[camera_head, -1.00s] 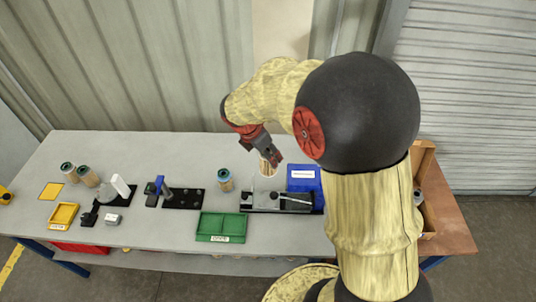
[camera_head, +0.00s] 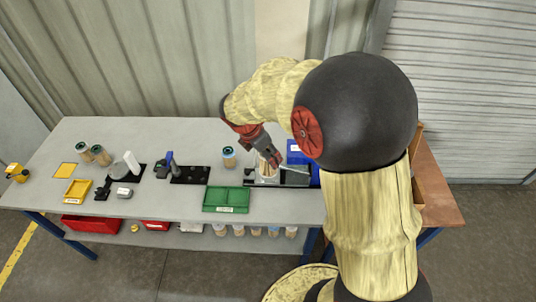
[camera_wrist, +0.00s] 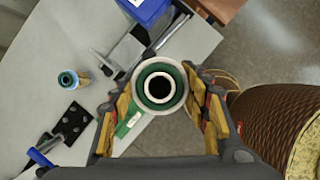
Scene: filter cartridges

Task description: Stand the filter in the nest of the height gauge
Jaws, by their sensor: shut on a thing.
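My gripper (camera_head: 268,158) is shut on a filter (camera_wrist: 160,87). In the wrist view the filter shows end-on between the fingers, with a green ring and a dark central hole. In the head view the held filter is partly hidden by the gripper and overlaps the grey fixture with a metal rail (camera_head: 293,176); its height above it is hard to judge. A black stand with a post and blue part (camera_head: 190,175) is further left. A black base with a white round part and upright (camera_head: 131,165) is beyond it. I cannot tell for certain which is the height gauge.
A single filter (camera_head: 229,157) stands on the table, left of my gripper. A green tray (camera_head: 227,199) lies at the front edge, a blue bin (camera_head: 298,151) at the right. Two filters stand at the far left near a yellow tray (camera_head: 77,190). Several filters sit on the lower shelf.

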